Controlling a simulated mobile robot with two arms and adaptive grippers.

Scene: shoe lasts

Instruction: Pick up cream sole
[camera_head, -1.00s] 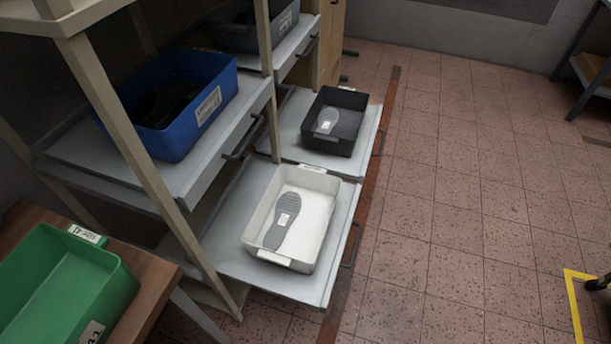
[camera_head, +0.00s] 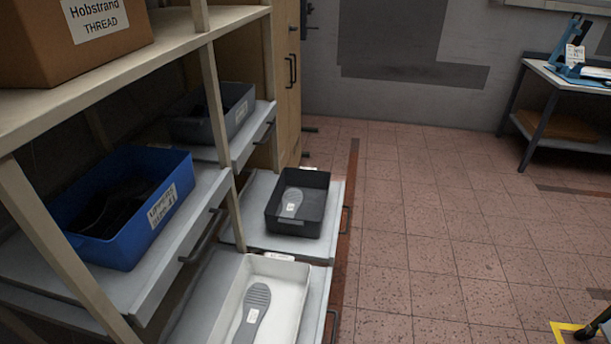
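A pale grey sole (camera_head: 291,203) with a small white label lies in a black bin (camera_head: 273,219) on a pulled-out lower shelf. A darker grey ribbed sole (camera_head: 258,298) with a label lies in a cream-white bin (camera_head: 298,302) nearer to me, cut off by the bottom edge. Neither sole looks clearly cream; the one in the black bin is the lighter. Neither of my grippers is in view.
A blue bin (camera_head: 148,238) with dark contents and a grey bin (camera_head: 243,104) stand on upper pulled-out shelves. A cardboard box (camera_head: 60,55) sits on top. A workbench (camera_head: 560,85) stands far right.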

